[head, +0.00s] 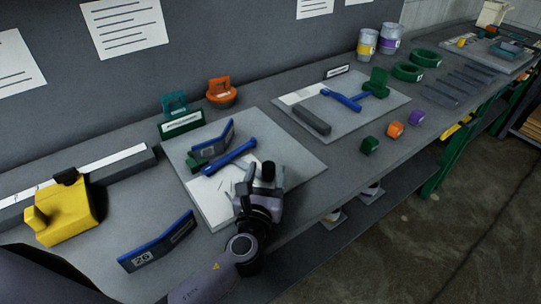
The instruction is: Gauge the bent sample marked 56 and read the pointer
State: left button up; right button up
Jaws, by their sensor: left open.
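A bent blue-edged sample (157,244) lies on the bench at the front left. Another bent blue-edged piece (213,143) rests on a green block on the near grey board (306,163), beside a blue bar (230,157). My left gripper (266,172) is open over the front part of this board, to the right of the bent sample and apart from it. No pointer reading is legible. My right gripper is out of view.
A yellow block (63,215) stands by a long grey bar with a white strip (95,167) at left. Teal and orange (221,92) handled pieces stand behind the near board. A second board (390,108) holds a blue tool. Small cubes (395,129) sit near the front edge.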

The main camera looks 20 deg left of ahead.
pick_arm(q)
jog(key=shift+w+a, duration=0.15)
jog(key=shift+w, duration=1.1)
jog(key=shift+w+a, duration=0.15)
jog(key=shift+w, duration=1.05)
grip_shut()
